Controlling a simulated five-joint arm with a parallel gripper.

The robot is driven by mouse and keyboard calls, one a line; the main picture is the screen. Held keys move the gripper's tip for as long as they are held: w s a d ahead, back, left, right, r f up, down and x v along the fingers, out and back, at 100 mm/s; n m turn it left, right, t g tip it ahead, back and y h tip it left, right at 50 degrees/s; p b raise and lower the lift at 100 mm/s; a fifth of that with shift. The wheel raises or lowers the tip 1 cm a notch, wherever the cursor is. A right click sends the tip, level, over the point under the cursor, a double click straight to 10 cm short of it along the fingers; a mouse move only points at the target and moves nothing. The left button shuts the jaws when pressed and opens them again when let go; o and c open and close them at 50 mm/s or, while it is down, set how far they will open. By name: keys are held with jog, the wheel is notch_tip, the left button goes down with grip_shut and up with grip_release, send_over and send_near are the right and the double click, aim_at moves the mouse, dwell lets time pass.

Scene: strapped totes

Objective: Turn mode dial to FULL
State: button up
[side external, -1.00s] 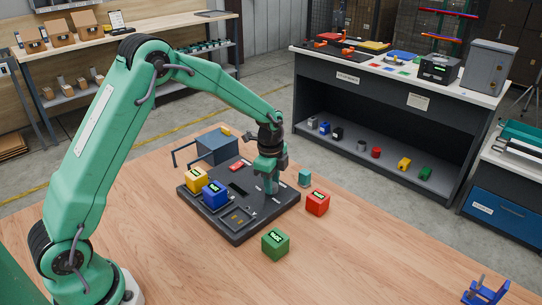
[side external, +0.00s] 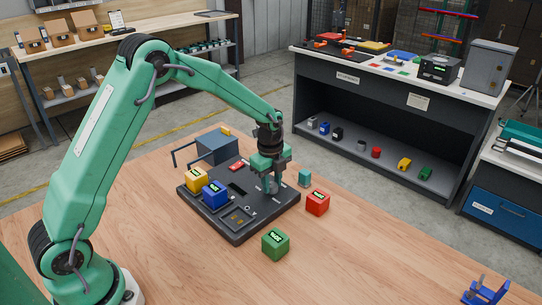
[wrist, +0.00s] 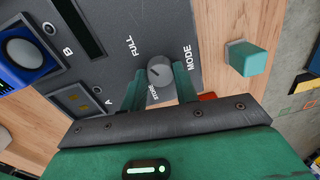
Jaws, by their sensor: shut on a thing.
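The mode dial (wrist: 161,70) is a round grey knob on the dark panel (wrist: 115,62). In the wrist view it sits between the two green fingers of my gripper (wrist: 159,80), which is shut on it. The word FULL is printed to the dial's left and MODE to its right; a smaller label by the fingers is partly hidden. I cannot tell clearly which mark the dial points to. In the side view my gripper (side external: 272,187) reaches straight down to the right part of the panel (side external: 236,229), and the dial is hidden by the fingers.
Yellow (side external: 196,181) and blue (side external: 214,196) blocks stand on the panel's left part. A red block (side external: 318,203), a green block (side external: 275,244) and a small teal block (side external: 305,178) stand on the table near the panel. The table's front is mostly clear.

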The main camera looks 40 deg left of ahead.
aim_at(271, 185)
jog(key=shift+w+a, duration=0.1)
jog(key=o, duration=1)
jog(key=shift+c, duration=0.2)
jog(key=shift+r, duration=0.1)
jog(key=r, duration=0.7)
jog(key=shift+s, duration=0.2)
jog(key=shift+r, duration=0.35)
jog(key=shift+s+r, duration=0.1)
